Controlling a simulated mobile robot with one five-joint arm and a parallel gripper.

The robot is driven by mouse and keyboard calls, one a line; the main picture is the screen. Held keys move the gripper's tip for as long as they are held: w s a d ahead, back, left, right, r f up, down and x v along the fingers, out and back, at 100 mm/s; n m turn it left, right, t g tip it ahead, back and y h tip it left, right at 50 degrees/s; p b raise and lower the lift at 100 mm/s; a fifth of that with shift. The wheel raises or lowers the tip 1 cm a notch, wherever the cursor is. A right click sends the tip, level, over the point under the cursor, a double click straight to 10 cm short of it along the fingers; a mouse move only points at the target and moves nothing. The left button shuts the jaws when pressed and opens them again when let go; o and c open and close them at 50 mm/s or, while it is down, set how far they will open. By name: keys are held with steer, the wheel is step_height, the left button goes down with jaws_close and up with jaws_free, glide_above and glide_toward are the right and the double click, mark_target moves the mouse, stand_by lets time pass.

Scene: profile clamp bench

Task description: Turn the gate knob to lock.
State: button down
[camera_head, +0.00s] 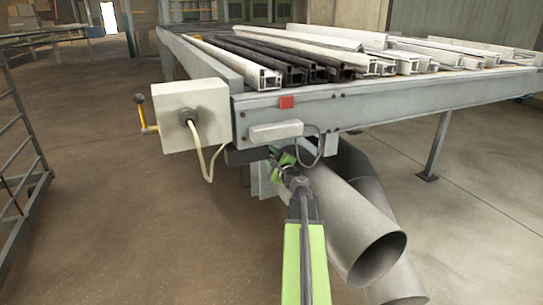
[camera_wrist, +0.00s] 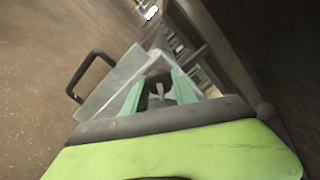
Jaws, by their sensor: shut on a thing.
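In the head view the knob is hidden behind my gripper.
The bench (camera_head: 400,105) carries several white and dark profiles (camera_head: 300,62). A pale box (camera_head: 190,112) with a yellow-handled lever (camera_head: 147,118) and a hanging cable stands at its left corner. Wide grey ducts (camera_head: 350,225) lie close right of my arm.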

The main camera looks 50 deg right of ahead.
steer(key=shift+s+m, duration=0.1)
steer(key=shift+m, duration=1.2)
steer(key=m, duration=0.6)
steer(key=shift+m, duration=0.3)
steer(key=c, duration=1.2)
jaws_free()
steer(key=shift+s+r, duration=0.1)
steer(key=shift+o, duration=0.6)
steer(key=shift+a, duration=0.1)
